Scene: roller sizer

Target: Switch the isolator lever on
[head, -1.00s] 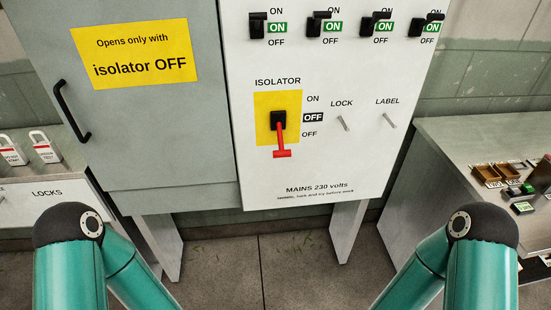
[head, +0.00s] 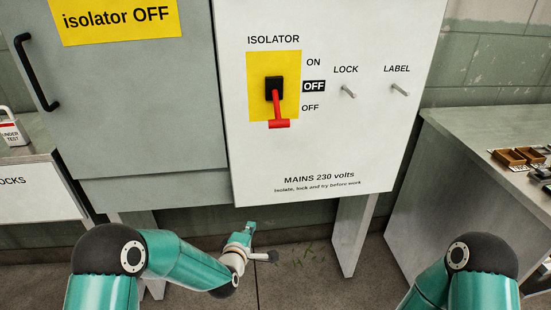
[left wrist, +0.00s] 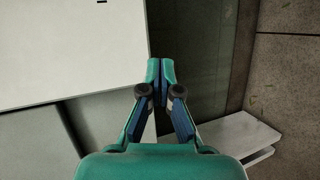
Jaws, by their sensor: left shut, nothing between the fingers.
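The red isolator lever (head: 276,107) hangs down from its black mount on a yellow plate (head: 288,62) on the white panel. The indicator beside it has OFF (head: 314,86) highlighted in black. My left gripper (head: 251,228) is below the panel's lower edge, well below the lever and apart from it. In the left wrist view my left gripper (left wrist: 161,66) has its fingertips together with nothing between them. The lever is not in the left wrist view. My right gripper is out of view; only part of my right arm shows.
The LOCK peg (head: 349,91) and LABEL peg (head: 400,89) stick out right of the lever. A grey cabinet door with a black handle (head: 36,73) is at left. A bench with small trays (head: 516,158) stands at right. The space before the panel is clear.

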